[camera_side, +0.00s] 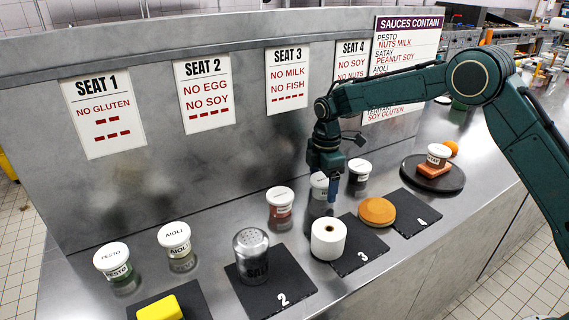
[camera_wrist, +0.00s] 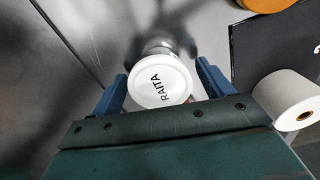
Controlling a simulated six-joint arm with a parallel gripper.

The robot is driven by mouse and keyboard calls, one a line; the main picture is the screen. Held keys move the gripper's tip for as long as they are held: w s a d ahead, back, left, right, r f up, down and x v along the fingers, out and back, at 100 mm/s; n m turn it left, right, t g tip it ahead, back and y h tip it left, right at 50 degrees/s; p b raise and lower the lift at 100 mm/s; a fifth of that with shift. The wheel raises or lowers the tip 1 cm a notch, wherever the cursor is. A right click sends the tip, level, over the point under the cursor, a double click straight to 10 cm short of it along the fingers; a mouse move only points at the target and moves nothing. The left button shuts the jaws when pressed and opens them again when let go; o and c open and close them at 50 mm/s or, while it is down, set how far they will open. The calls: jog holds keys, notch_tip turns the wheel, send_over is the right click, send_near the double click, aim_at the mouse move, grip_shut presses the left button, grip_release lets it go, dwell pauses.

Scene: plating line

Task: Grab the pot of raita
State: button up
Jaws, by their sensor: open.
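The pot of raita (camera_wrist: 160,82) has a white lid printed RAITA. In the wrist view it sits between the two open blue fingers of my gripper (camera_wrist: 162,84), with a gap visible beside the fingers. In the side view the raita pot (camera_side: 319,182) stands on the steel counter behind the white roll, partly hidden by my gripper (camera_side: 331,190). The gripper points down at the pot. I cannot tell whether a finger touches it.
The white roll (camera_side: 328,240) stands close in front on mat 3 (camera_side: 362,250). A red-filled pot (camera_side: 280,203) is to the left and another lidded pot (camera_side: 359,172) to the right. An orange-brown disc (camera_side: 377,212) lies nearby. The seat-sign wall (camera_side: 235,150) rises behind.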

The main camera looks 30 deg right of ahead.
aim_at(323, 178)
jog(key=c, duration=0.9)
jog(key=shift+r, duration=0.1)
jog(key=shift+c, duration=0.2)
notch_tip(323, 178, up, 20)
dwell(0.7)
